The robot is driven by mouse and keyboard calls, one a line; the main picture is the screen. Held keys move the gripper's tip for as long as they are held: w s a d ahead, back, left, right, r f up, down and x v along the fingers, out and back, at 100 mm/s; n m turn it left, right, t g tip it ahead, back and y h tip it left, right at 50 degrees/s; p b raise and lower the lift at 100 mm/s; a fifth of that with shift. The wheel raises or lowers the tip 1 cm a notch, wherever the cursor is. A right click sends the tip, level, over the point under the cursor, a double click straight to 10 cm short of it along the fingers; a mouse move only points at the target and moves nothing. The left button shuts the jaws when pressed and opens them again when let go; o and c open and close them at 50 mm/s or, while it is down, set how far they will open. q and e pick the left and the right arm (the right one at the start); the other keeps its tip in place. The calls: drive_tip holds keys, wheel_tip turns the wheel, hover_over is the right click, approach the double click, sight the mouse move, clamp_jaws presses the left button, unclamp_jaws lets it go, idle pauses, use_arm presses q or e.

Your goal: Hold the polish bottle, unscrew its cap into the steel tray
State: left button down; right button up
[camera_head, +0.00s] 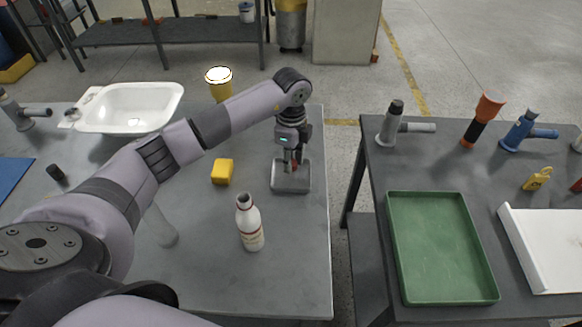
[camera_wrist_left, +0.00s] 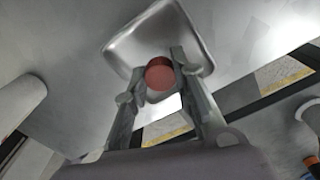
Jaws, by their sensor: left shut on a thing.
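The polish bottle (camera_head: 250,225) is white with a red-marked label. It stands upright on the left table, its narrow top uncapped, with no gripper on it. My left gripper (camera_head: 292,164) is shut on a small red cap (camera_wrist_left: 160,74), which also shows in the head view (camera_head: 294,168). The cap is over the steel tray (camera_head: 291,187), a shallow grey tray near the table's right edge. The tray also shows in the left wrist view (camera_wrist_left: 122,50). I cannot tell whether the cap touches the tray floor. My right gripper is not in view.
A yellow block (camera_head: 222,172) lies left of the tray, and a white basin (camera_head: 130,107) stands at the back left. A gap separates this table from the right table, which holds a green tray (camera_head: 440,247), a white panel (camera_head: 548,248) and several tools.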

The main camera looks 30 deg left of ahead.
sight(291, 176)
use_arm(q)
wheel_tip(291, 176, down, 4)
drive_tip(key=shift+r, duration=0.25)
drive_tip(key=shift+f, duration=0.15)
drive_tip(key=c, duration=1.3)
unclamp_jaws()
drive_tip(key=shift+c, duration=0.2)
